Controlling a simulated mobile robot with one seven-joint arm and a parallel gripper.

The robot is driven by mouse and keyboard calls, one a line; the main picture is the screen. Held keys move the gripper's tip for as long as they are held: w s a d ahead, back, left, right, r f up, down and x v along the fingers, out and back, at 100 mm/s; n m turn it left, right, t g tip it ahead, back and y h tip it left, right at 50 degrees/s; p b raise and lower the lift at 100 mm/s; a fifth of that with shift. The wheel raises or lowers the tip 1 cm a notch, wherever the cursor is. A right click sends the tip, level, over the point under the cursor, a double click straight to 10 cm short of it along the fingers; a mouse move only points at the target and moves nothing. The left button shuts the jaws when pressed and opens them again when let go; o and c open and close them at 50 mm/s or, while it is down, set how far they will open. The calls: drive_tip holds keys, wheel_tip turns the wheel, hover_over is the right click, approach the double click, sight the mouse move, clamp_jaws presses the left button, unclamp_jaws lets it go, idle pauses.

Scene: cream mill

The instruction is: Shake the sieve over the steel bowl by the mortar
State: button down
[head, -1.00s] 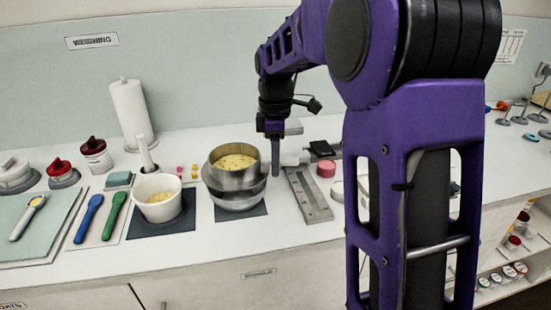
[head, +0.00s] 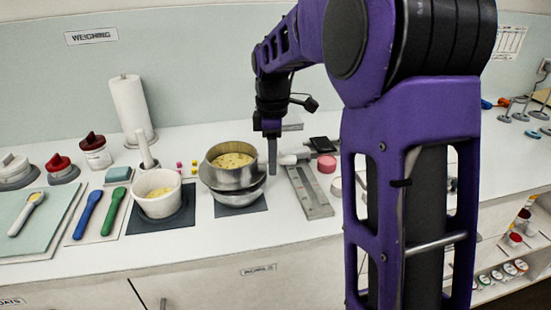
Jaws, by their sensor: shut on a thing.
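The sieve (head: 224,178) is a round steel drum with pale yellow, speckled material inside. It is directly over the steel bowl (head: 240,197), which stands on a dark mat, and overlaps much of it. I cannot tell whether there is a gap between them. My gripper (head: 272,168) points down at the sieve's right side and is shut on it; the exact grip is hard to make out. The white mortar (head: 150,205), with yellow contents, stands left of the bowl on another dark mat. A pestle (head: 146,150) stands behind it.
A flat metal rail (head: 308,192) and a pink round block (head: 326,164) lie right of the bowl. Blue (head: 88,213) and green (head: 112,212) spoons lie to the left. A paper towel roll (head: 131,108) stands behind. The front counter strip is clear.

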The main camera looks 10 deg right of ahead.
drive_tip(key=shift+w+a, duration=0.1)
drive_tip(key=shift+a, duration=0.4)
